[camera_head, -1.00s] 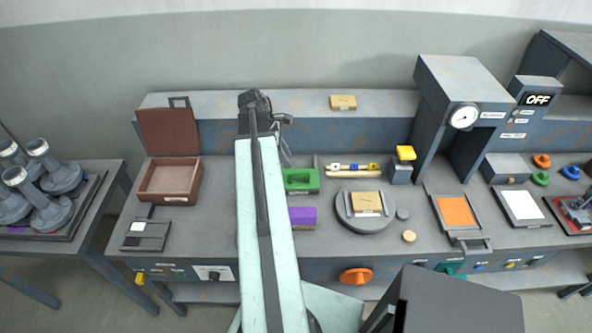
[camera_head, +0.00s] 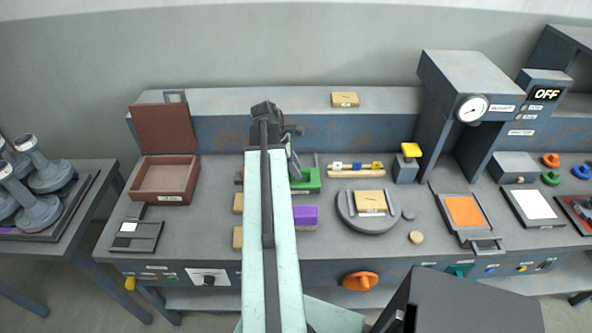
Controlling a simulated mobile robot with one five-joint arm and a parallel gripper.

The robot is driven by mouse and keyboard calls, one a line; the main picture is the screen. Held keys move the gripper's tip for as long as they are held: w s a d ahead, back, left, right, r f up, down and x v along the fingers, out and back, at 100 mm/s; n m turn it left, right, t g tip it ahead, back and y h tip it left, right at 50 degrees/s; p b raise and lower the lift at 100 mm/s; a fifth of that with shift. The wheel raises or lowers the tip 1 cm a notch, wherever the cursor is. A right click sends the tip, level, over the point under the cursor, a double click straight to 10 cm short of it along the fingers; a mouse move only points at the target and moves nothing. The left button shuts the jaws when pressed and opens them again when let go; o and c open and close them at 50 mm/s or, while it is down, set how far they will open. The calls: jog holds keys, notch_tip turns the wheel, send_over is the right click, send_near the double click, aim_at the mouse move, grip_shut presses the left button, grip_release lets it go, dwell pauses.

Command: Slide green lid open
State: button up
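The green lid (camera_head: 309,178) is on a small low box just right of my arm, in the middle of the bench. Its left part is hidden behind my arm and gripper. My gripper (camera_head: 295,172) points down at the left side of the green lid. It looks very close to it, but I cannot tell if it touches. The fingers are small and partly hidden, so I cannot tell if they are open or shut.
A purple block (camera_head: 305,216) lies in front of the green lid. A rack with yellow and blue pieces (camera_head: 355,167) and a round turntable (camera_head: 349,222) are to the right. An open brown box (camera_head: 164,195) stands left, and wooden blocks (camera_head: 238,238) show beside my arm.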

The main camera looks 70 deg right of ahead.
grip_shut()
dwell(1.3)
